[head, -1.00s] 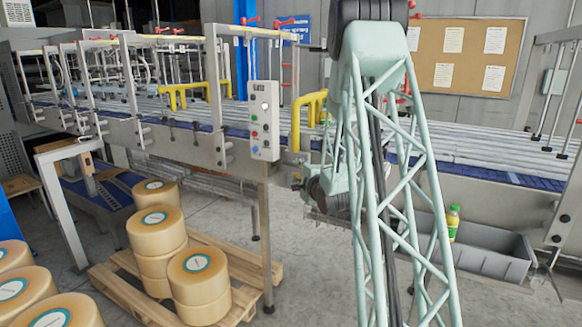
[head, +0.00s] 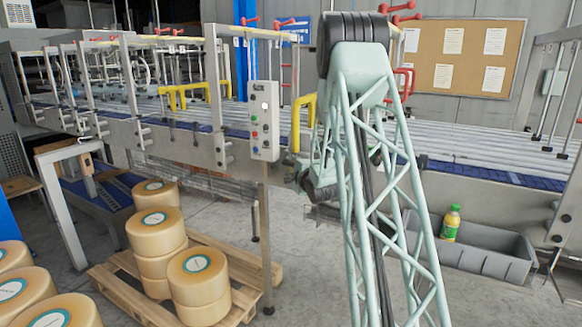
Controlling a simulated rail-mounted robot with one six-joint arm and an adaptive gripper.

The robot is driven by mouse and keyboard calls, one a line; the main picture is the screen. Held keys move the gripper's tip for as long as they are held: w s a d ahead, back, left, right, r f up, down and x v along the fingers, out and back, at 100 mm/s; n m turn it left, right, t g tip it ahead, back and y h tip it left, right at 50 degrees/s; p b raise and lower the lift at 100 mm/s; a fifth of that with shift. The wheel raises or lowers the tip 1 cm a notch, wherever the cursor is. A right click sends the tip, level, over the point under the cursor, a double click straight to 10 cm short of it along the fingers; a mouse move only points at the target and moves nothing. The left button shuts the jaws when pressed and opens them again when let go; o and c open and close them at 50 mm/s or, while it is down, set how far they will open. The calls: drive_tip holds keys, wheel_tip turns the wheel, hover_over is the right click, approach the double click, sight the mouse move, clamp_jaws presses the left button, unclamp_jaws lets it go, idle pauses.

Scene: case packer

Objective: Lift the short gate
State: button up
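Two yellow bar frames stand at the conveyor in the head view. One yellow frame (head: 183,89) is at the left, low over the rollers and partly behind a metal post. The other yellow frame (head: 302,112) is just right of the control box, its right part hidden behind my arm. I cannot tell which is the short gate. Both look upright and down at belt level. My pale green lattice arm stands in front of the right one. My gripper's fingers do not show, so its hold cannot be seen.
The long roller conveyor (head: 480,160) crosses the scene. A grey control box (head: 264,121) on a post stands left of my arm. A grey bin (head: 495,255) with a green-labelled bottle (head: 450,223) is at right.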

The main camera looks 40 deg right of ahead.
clamp_jaws()
wheel_tip(320, 180, up, 20)
drive_tip(key=p, duration=0.5)
idle(0.3)
drive_tip(key=shift+c, duration=0.9)
unclamp_jaws()
drive_tip(key=shift+p, duration=0.3)
drive_tip(key=shift+o, duration=0.9)
drive_tip(key=shift+f, duration=0.15)
